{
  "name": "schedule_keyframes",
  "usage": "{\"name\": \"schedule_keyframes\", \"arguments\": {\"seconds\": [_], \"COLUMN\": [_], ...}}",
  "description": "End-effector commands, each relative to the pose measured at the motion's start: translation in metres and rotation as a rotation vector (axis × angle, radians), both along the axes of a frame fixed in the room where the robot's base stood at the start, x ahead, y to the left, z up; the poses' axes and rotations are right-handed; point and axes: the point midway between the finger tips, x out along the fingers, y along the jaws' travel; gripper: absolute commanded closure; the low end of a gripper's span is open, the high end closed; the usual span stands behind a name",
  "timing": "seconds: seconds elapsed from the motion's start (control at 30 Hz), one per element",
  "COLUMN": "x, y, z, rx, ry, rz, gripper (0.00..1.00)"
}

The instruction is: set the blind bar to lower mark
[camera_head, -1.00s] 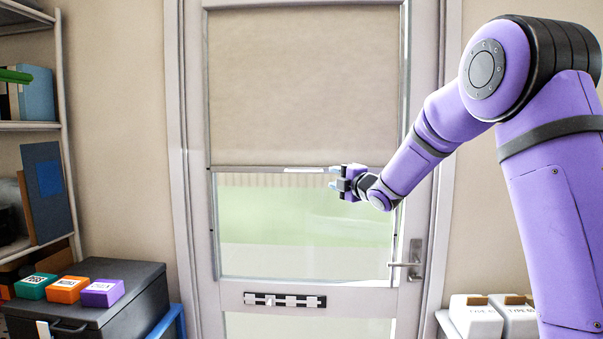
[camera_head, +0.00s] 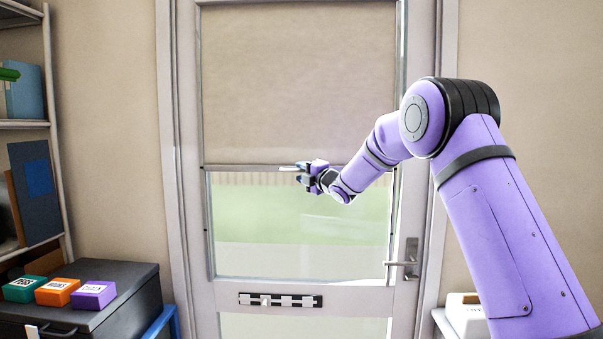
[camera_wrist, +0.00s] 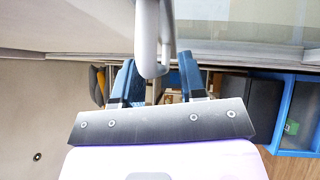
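The beige blind (camera_head: 300,85) covers the upper part of the door's window. Its grey bottom bar (camera_head: 235,168) lies level across the glass, with a pale handle piece near its middle. Small dark marks show on the window's side frame, one level with the bar and a lower one (camera_head: 207,230). My gripper (camera_head: 301,173) is at the bar, right of the window's middle. In the wrist view its two blue fingers (camera_wrist: 158,82) are spread, with a pale rounded handle (camera_wrist: 152,40) between them. A gap shows beside the handle, and firm contact cannot be seen.
The door handle (camera_head: 405,260) juts out at the lower right. A black strip with pale pieces (camera_head: 280,300) is on the door below the glass. A dark cabinet (camera_head: 125,300) with three coloured boxes stands at left. White containers (camera_head: 465,312) stand at right.

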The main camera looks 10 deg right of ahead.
Motion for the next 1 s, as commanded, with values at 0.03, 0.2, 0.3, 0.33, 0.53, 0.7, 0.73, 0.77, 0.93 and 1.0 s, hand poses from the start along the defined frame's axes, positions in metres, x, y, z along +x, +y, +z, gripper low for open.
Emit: {"name": "schedule_keyframes", "arguments": {"seconds": [0.03, 0.2, 0.3, 0.33, 0.53, 0.7, 0.73, 0.77, 0.93, 1.0], "x": [0.003, 0.007, 0.007, 0.007, 0.007, 0.007, 0.007, 0.007, 0.007, 0.007], "y": [0.002, 0.004, 0.004, 0.004, 0.004, 0.004, 0.004, 0.004, 0.003, 0.003], "z": [0.0, 0.001, 0.001, 0.001, 0.001, 0.001, 0.001, 0.001, -0.01, -0.021], "rx": [0.0, 0.001, 0.001, 0.001, 0.0, 0.0, 0.0, 0.0, 0.0, 0.0], "ry": [0.0, 0.0, 0.0, 0.0, 0.0, 0.0, 0.0, 0.0, 0.003, 0.006], "rz": [0.0, 0.0, 0.0, 0.0, 0.0, 0.0, 0.0, 0.0, 0.0, 0.0], "gripper": [0.62, 0.62, 0.62, 0.62, 0.92, 1.0, 1.0, 1.0, 1.0, 1.0]}}
